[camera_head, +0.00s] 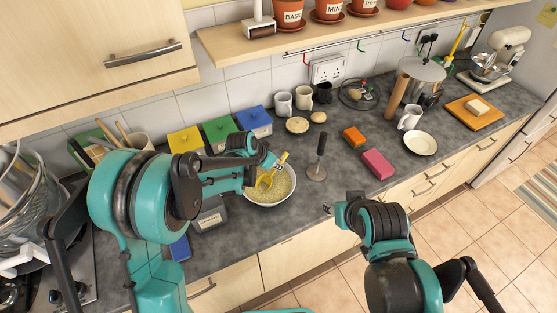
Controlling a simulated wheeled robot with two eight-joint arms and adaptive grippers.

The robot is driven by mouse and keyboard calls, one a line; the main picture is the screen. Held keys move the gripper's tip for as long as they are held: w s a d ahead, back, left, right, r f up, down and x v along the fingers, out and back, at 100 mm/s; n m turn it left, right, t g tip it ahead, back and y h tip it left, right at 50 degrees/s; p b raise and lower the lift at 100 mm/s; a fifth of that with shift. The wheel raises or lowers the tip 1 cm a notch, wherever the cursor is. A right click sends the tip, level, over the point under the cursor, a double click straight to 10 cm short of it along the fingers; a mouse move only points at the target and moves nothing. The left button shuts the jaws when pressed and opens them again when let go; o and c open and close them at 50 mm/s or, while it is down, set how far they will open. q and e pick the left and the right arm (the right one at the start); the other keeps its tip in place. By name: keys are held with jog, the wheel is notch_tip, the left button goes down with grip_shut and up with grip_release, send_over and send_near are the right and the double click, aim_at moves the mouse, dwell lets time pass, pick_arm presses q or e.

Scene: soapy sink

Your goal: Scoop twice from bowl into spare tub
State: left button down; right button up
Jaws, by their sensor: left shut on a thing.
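A white bowl (290,195) of pale yellow grains stands on the counter in front of the blue box. My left gripper (271,160) is shut on a yellow scoop (265,181), whose head is low inside the bowl, at or just over the grains. How deep it sits I cannot tell. A grey tub (210,216), perhaps the spare tub, stands left of the bowl; my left arm partly hides it. My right gripper (334,209) is off the counter's front edge, away from the bowl; its fingers are too small to read.
Yellow (185,139), green (219,132) and blue (254,121) boxes stand behind the bowl. A dark-handled masher (318,160) stands upright at its right. Orange (354,138) and pink (378,163) blocks lie farther right. Counter between masher and pink block is clear.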

aim_at(271, 175)
pick_arm(q)
jog(key=s+a+f, duration=0.1)
jog(key=s+a+f+b, duration=0.1)
jog(key=f, duration=0.1)
jog(key=shift+p+v, duration=0.7)
jog(key=shift+v, duration=0.45)
jog(key=r+p, duration=0.1)
jog(key=r, duration=0.1)
jog(key=r+p, duration=0.2)
jog(key=shift+w+d+r, duration=0.15)
jog(key=shift+d+r, duration=0.05)
jog(key=shift+r, duration=0.2)
jog(key=shift+w+d+r+g+y+p, duration=0.3)
jog(key=shift+w+d+p, duration=0.1)
jog(key=shift+d, duration=0.1)
jog(key=shift+w+d+r+g+y+p, duration=0.15)
jog(key=shift+w+d+g+y+p, duration=0.25)
jog(key=shift+w+d, duration=0.25)
jog(key=shift+w+d+r+g+y+p, duration=0.35)
jog(key=shift+w+d+g+y, duration=0.3)
jog(key=shift+w, duration=0.1)
jog(key=shift+w+d+r+g+y, duration=0.15)
jog(key=shift+w+d+g+y, duration=0.2)
jog(key=shift+w+d, duration=0.2)
jog(key=shift+a, duration=0.1)
